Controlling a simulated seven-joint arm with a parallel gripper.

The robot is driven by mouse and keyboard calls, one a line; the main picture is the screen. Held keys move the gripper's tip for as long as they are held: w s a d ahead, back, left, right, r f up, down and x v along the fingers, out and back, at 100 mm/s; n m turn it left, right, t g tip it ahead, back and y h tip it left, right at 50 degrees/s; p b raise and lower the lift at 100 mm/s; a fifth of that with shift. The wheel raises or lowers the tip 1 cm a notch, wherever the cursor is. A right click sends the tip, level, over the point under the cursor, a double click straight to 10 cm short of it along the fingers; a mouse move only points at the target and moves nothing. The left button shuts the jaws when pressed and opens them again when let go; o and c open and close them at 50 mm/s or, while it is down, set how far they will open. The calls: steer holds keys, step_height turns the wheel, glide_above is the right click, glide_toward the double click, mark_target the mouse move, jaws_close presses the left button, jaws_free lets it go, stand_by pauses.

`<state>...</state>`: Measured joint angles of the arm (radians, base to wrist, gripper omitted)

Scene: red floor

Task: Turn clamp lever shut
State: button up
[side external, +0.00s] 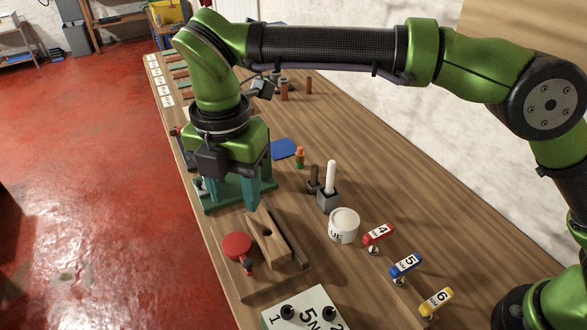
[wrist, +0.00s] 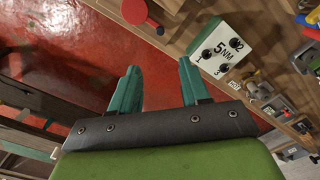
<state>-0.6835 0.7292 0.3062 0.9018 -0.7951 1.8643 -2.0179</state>
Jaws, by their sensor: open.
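My gripper (side external: 238,192) points down over the left edge of the wooden bench in the side view, with its teal fingers spread apart. In the wrist view its two fingers (wrist: 158,66) stand apart with only red floor visible between them. A small dark and pale fitting (side external: 198,187) shows beside the left finger, partly hidden; I cannot tell whether it is the clamp lever. A red round piece with a small handle (side external: 237,245) sits on a wooden board nearer the camera, apart from the gripper. It also shows at the top of the wrist view (wrist: 133,12).
A slotted wooden block (side external: 268,238) stands beside the red piece. A white plate marked 5NM (side external: 304,310) lies at the front. A white cup (side external: 344,226), a grey holder (side external: 327,200) and numbered red, blue and yellow handles stand to the right. Open floor lies left.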

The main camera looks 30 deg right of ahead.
mark_target(248, 260)
step_height(248, 260, down, 17)
steer(key=shift+r, duration=0.1)
stand_by(0.3)
jaws_close()
stand_by(0.3)
